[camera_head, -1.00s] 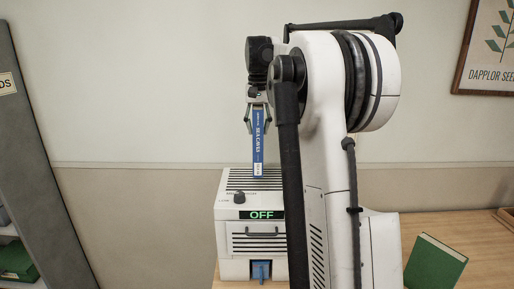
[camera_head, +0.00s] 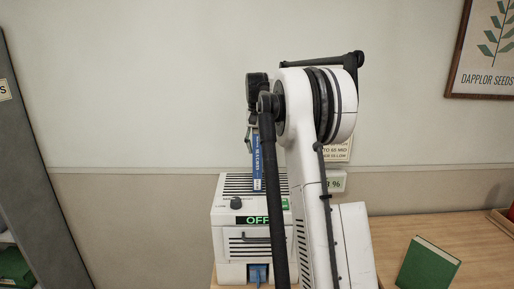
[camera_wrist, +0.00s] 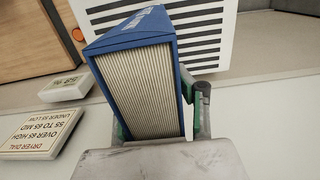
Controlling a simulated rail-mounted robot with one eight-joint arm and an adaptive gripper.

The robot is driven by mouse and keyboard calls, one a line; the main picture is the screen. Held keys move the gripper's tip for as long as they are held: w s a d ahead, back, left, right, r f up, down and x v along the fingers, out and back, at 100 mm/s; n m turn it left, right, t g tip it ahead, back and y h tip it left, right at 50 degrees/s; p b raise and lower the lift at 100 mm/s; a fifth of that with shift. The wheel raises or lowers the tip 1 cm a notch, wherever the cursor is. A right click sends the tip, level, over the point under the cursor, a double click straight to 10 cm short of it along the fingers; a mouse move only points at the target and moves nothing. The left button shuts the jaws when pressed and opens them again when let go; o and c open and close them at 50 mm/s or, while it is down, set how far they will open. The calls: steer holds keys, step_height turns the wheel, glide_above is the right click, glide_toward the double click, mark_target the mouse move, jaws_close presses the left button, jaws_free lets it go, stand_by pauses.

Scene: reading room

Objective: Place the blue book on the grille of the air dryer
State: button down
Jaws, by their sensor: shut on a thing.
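The blue book (camera_head: 257,165) hangs upright, spine toward the head camera, in my gripper (camera_head: 253,137). In the wrist view the fingers (camera_wrist: 160,112) are shut on the book (camera_wrist: 142,88), with its page edges facing the camera. The white air dryer (camera_head: 228,218) stands below, its display reading OFF. Its slatted top grille (camera_head: 235,184) is under the book, and the grille also shows in the wrist view (camera_wrist: 205,30). The book's lower end overlaps the grille in the picture; I cannot tell whether they touch. My arm hides part of the dryer's right side.
A dial (camera_head: 236,204) sits on the dryer's top front. A dryer-dial sign (camera_wrist: 40,133) and a percent display (camera_wrist: 62,88) are on the wall behind. A green book (camera_head: 428,264) stands on the wooden desk (camera_head: 390,228) at right. A grey shelf unit (camera_head: 30,150) is at left.

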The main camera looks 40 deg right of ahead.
steer(key=shift+f, duration=0.25)
steer(key=c, duration=1.3)
jaws_free()
steer(key=shift+c, duration=0.2)
